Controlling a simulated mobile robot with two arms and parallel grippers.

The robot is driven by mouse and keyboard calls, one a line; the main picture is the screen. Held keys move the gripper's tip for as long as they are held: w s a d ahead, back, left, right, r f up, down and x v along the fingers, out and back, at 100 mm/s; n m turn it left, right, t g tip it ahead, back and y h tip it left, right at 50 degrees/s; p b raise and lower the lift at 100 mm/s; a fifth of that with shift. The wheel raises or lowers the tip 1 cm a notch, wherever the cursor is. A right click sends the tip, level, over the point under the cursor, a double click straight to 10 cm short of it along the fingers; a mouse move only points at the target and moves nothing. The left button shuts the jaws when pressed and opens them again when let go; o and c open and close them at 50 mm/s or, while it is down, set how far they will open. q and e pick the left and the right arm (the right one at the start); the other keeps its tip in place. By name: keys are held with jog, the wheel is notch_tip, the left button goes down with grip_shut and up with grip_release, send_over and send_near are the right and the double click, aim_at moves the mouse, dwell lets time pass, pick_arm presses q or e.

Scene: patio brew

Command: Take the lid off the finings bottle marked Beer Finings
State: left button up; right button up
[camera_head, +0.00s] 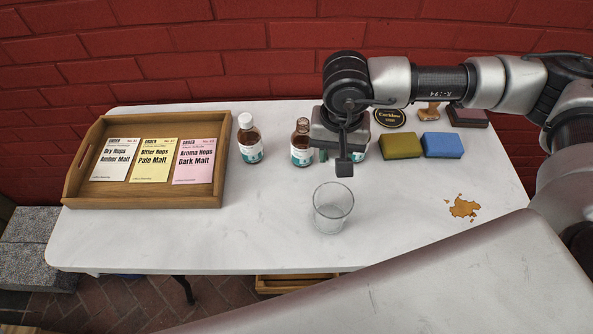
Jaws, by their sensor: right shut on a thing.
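Brown bottles with white and teal labels stand in a row on the white table. The left bottle (249,143) wears a white lid (245,120). The middle bottle (302,149) stands upright with its brown neck bare. A third bottle (361,148) is mostly hidden behind my right gripper. The label print is too small to read, so I cannot tell which is Beer Finings. My right gripper (344,166) points down just right of the middle bottle, above the table. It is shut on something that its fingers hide. My left gripper is not in view.
An empty glass (333,218) stands in front of the bottles. A wooden tray (150,200) with order cards lies left. The front left of the white table (180,242) is clear.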

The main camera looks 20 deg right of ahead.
jog(key=w+f+m+b, duration=0.2)
jog(key=w+m+b, duration=0.1)
jog(key=m, duration=0.1)
jog(key=m+p, duration=0.1)
jog(key=m, duration=0.1)
send_over(271, 179)
notch_tip(271, 179, down, 7)
jog(key=shift+r, duration=0.2)
notch_tip(271, 179, down, 4)
jog(key=shift+f+p, duration=0.1)
jog(key=shift+p, duration=0.2)
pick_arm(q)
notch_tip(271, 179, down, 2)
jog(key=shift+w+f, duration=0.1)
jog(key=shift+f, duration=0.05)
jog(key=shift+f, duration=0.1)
